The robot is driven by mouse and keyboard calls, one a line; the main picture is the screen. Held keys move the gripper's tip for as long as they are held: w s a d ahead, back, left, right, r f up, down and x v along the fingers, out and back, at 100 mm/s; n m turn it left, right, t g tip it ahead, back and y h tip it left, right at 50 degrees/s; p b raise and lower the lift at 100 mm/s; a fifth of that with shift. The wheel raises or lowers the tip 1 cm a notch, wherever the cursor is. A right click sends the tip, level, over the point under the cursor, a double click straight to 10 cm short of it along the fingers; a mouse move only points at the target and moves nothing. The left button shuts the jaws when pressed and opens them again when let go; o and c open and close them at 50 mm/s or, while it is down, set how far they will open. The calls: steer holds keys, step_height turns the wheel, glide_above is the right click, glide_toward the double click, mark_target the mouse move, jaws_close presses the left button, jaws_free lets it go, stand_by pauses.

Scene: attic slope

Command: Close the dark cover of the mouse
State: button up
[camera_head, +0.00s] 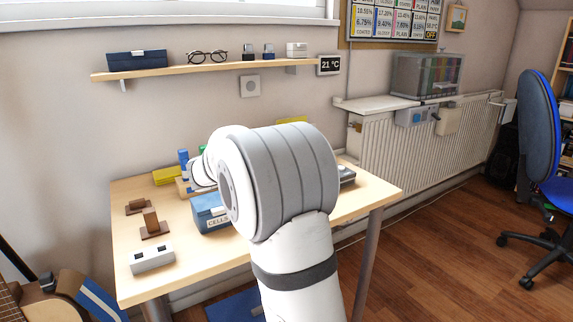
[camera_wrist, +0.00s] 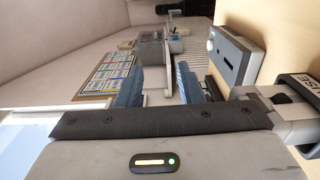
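My gripper (camera_wrist: 159,78) shows in the wrist view as two blue ribbed fingers with a clear gap between them. It is open and nothing is held. In the head view my arm hides it. At the right edge of the wrist view is a dark part (camera_wrist: 296,86) bearing a light label that reads "USE", cut off by the frame. It may belong to the mouse, beside my gripper's base and apart from the fingers. I cannot tell how its cover stands. No mouse can be clearly made out in the head view.
The wooden table (camera_head: 135,286) holds a blue "CELLS" box (camera_head: 208,216), a white box (camera_head: 152,258), brown wooden stands (camera_head: 154,226) and a yellow item (camera_head: 166,176). A grey box with a dark slot (camera_wrist: 234,58) lies near my fingers. A shelf (camera_head: 180,71) and radiator (camera_head: 400,150) are behind.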

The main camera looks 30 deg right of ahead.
steer(key=shift+r+p, duration=0.55)
steer(key=shift+r, duration=1.75)
